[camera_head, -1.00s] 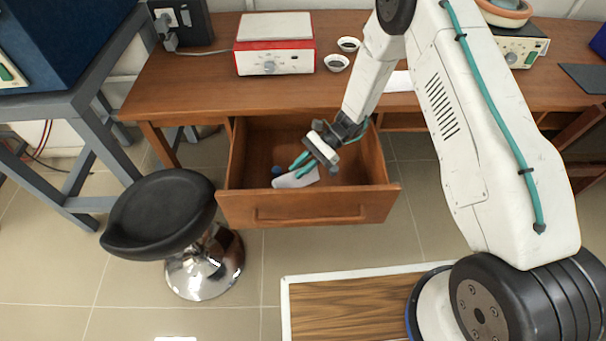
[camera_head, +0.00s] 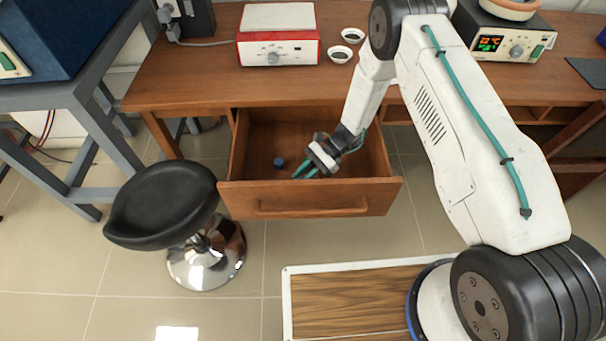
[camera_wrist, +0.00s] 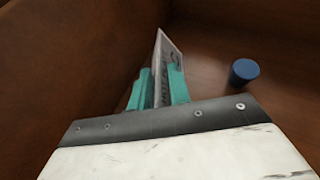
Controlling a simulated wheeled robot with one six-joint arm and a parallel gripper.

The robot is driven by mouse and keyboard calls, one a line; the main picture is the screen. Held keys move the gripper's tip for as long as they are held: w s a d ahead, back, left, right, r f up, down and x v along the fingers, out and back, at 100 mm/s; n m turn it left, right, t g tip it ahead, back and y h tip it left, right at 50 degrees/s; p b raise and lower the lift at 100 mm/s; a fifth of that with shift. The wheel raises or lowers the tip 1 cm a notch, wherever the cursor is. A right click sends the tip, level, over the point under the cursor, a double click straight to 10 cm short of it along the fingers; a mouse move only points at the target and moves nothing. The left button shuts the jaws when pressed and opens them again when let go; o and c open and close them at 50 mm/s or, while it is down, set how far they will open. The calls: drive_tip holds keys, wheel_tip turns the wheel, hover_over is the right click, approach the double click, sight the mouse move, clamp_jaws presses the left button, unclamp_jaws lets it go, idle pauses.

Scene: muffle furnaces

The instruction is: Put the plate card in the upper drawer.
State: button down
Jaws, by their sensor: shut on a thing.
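The plate card (camera_wrist: 165,66) is a thin pale card with dark print, standing on edge between the teal fingers of my gripper (camera_wrist: 160,88) in the wrist view. My gripper is shut on it. In the head view my gripper (camera_head: 303,170) is inside the open upper drawer (camera_head: 310,196), low behind its front panel. The card is hidden there by the drawer front and my gripper. The wrist view shows the brown drawer walls (camera_wrist: 70,60) close around the card. Whether the card touches the drawer floor I cannot tell.
A small blue cylinder (camera_head: 279,162) lies in the drawer left of my gripper; it also shows in the wrist view (camera_wrist: 244,71). A black stool (camera_head: 165,205) stands left of the drawer. A red and white device (camera_head: 277,47) and two small bowls (camera_head: 340,54) are on the desk (camera_head: 200,85).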

drive_tip(key=shift+f, duration=0.45)
drive_tip(key=c, duration=1.2)
unclamp_jaws()
drive_tip(key=shift+c, duration=0.2)
drive_tip(key=shift+r, duration=0.3)
drive_tip(key=v, duration=0.7)
drive_tip(key=shift+d+r, duration=0.2)
drive_tip(key=shift+r, duration=0.2)
